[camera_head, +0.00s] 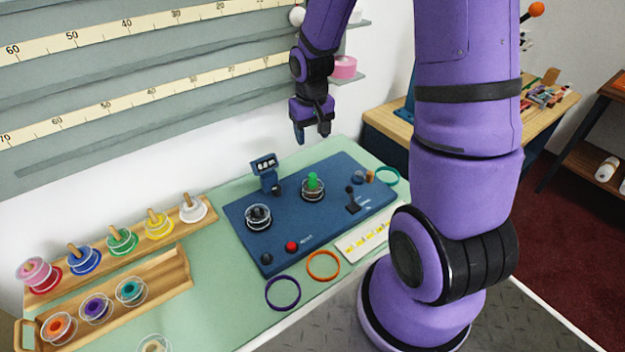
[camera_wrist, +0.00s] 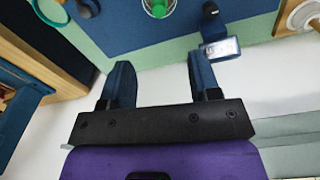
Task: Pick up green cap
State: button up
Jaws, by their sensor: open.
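The green cap (camera_head: 313,180) stands upright on a round clear-rimmed holder (camera_head: 313,193) on the blue panel (camera_head: 336,226). In the wrist view the green cap (camera_wrist: 159,9) shows at the top edge, partly cut off, beyond the fingertips. My gripper (camera_head: 312,134) is open and empty, with its fingers pointing down. It is above and behind the blue panel, apart from the cap. In the wrist view my gripper (camera_wrist: 163,75) shows two blue fingers spread apart with nothing between them.
A small display (camera_head: 265,167) stands on the panel's back edge, left of the cap; it also shows near the right finger in the wrist view (camera_wrist: 220,49). A black spool (camera_head: 258,216) and a joystick (camera_head: 352,200) flank the cap. Wooden racks (camera_head: 185,283) with coloured spools stand left.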

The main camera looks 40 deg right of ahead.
send_near(313, 175)
jog(key=shift+w+d+f, duration=0.1)
jog(key=shift+f, duration=2.4)
jog(key=shift+w+d+f, duration=0.1)
jog(key=shift+f, duration=2.45)
jog(key=shift+c, duration=0.3)
grip_shut()
jog(key=shift+r, duration=0.1)
